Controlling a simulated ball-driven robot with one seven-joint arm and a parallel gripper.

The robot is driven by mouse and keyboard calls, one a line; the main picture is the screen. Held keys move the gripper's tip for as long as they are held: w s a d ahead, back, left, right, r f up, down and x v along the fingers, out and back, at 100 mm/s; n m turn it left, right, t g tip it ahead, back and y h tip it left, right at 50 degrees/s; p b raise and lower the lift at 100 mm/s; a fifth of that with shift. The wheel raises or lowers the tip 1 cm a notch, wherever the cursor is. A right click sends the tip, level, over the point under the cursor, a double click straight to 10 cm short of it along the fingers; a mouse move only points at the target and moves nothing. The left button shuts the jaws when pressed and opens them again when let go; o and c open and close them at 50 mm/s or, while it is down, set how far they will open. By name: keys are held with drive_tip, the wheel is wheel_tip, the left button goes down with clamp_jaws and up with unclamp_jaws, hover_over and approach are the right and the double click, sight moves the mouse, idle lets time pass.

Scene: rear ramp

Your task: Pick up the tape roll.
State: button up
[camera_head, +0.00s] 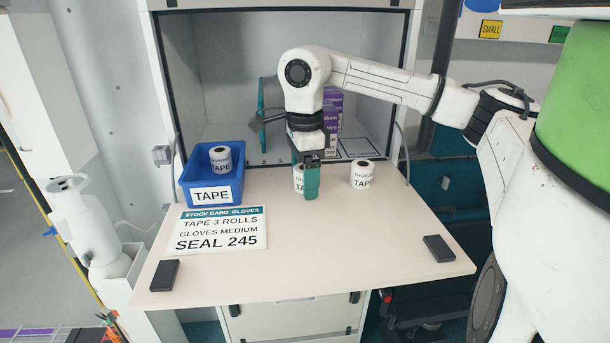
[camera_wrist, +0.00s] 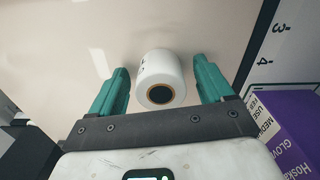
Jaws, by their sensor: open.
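My gripper (camera_head: 306,181) is over the table, its teal fingers pointing down at a white tape roll (camera_head: 298,178). The finger and wrist hide much of that roll in the head view. In the wrist view the roll (camera_wrist: 160,80) lies between the two open fingers of my gripper (camera_wrist: 160,84), with a visible gap on each side. A second tape roll (camera_head: 362,175) stands on the table to the right. A third tape roll (camera_head: 221,159) is in the blue bin (camera_head: 211,177) labelled TAPE, at the left.
A stock card (camera_head: 218,229) reading "TAPE 3 ROLLS" lies at the table's front left. Purple glove boxes (camera_head: 333,106) stand in the cabinet behind my gripper. Two dark pads sit at the front corners. The front middle of the table (camera_head: 330,245) is clear.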

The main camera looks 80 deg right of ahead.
drive_tip(key=shift+c, duration=0.2)
drive_tip(key=c, duration=1.1)
drive_tip(key=shift+r, duration=0.1)
